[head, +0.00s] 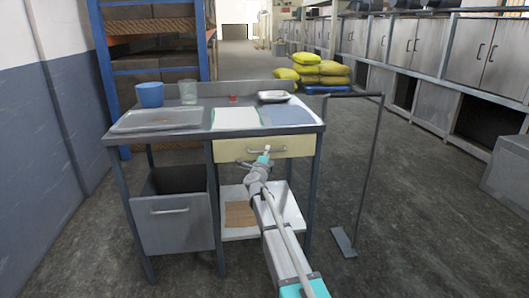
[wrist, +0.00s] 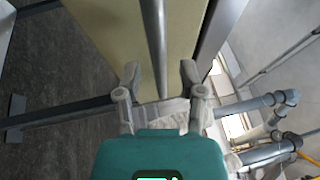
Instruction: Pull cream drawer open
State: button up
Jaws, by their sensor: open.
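The cream drawer (head: 295,147) sits under the right half of the work table (head: 318,128), and its front looks about level with the table frame. Its front also shows in the wrist view (wrist: 120,30). The drawer's grey bar handle (wrist: 155,40) runs into the space between my open fingers in the wrist view. My gripper (head: 262,156) is in front of the drawer in the head view and partly hides the handle. In the wrist view my gripper (wrist: 160,75) has a finger on each side of the bar. I cannot tell whether either finger touches it.
A grey bin drawer (head: 175,232) hangs at the table's left, with a lower shelf (head: 285,215) beside it. A tray (head: 150,121), blue cup (head: 150,94) and metal pan (head: 273,96) stand on top. A dark post stand (head: 366,180) is at the right; floor around it is clear.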

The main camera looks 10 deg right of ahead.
jog(key=shift+w+d+r, duration=0.1)
jog(key=shift+w+d, duration=0.05)
jog(key=shift+w, duration=0.35)
jog(key=shift+c, duration=0.2)
grip_shut()
